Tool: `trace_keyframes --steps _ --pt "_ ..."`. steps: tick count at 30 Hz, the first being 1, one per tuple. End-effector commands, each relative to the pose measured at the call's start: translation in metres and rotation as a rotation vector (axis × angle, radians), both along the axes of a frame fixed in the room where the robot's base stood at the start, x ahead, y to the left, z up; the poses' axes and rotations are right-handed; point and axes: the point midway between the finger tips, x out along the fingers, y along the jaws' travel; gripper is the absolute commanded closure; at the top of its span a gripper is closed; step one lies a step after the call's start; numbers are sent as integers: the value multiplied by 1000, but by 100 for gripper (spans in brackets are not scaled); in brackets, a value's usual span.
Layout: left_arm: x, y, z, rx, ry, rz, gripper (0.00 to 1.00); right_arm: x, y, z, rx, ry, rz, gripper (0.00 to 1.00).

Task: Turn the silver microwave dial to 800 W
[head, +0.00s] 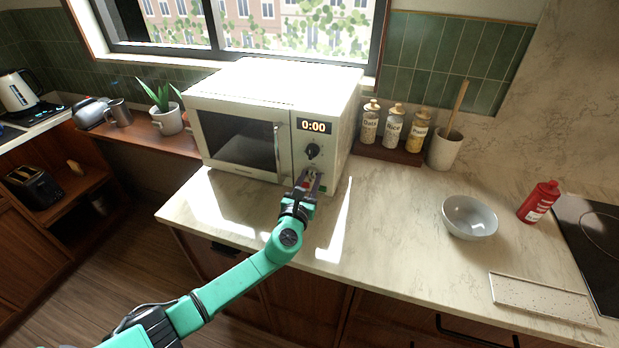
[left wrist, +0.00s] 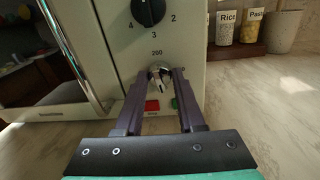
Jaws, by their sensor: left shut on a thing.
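The white microwave (head: 240,152) stands on the counter with its display (head: 314,127) reading 0:00. A black knob (head: 312,151) with numbers around it sits below the display and also shows in the left wrist view (left wrist: 148,10). The silver dial (left wrist: 159,79) is below that knob, with a label that looks like 200 above it. My left gripper (head: 311,177) is at the lower control panel, its two fingers on either side of the silver dial and shut on it. The fingers mostly hide the dial in the head view. The dial's exact setting cannot be read. My right gripper is out of view.
A red button (left wrist: 152,105) and a green button (left wrist: 174,103) lie just under the dial, close to the fingers. Labelled jars (head: 394,127) stand right of the microwave. A bowl (head: 470,217) and red bottle (head: 539,202) are farther right. The counter in front is clear.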

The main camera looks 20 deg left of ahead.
Motion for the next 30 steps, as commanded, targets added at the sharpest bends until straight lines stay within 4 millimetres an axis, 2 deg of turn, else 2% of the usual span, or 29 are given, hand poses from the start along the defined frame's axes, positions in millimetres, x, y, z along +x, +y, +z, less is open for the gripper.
trace_keyframes --steps 10,25,26,27,28,30 --pt "-1 -1 -4 134 -2 -2 100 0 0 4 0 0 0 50" --pt "-1 -1 -5 151 -2 -2 100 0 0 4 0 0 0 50" --pt "-1 -1 -5 151 -2 -2 51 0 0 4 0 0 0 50" --pt "-1 -1 -5 151 -3 -2 35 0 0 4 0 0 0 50" --pt "-1 -1 -4 151 -3 -2 32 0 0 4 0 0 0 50" --pt "-1 0 -3 150 -5 -2 32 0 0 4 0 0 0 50"
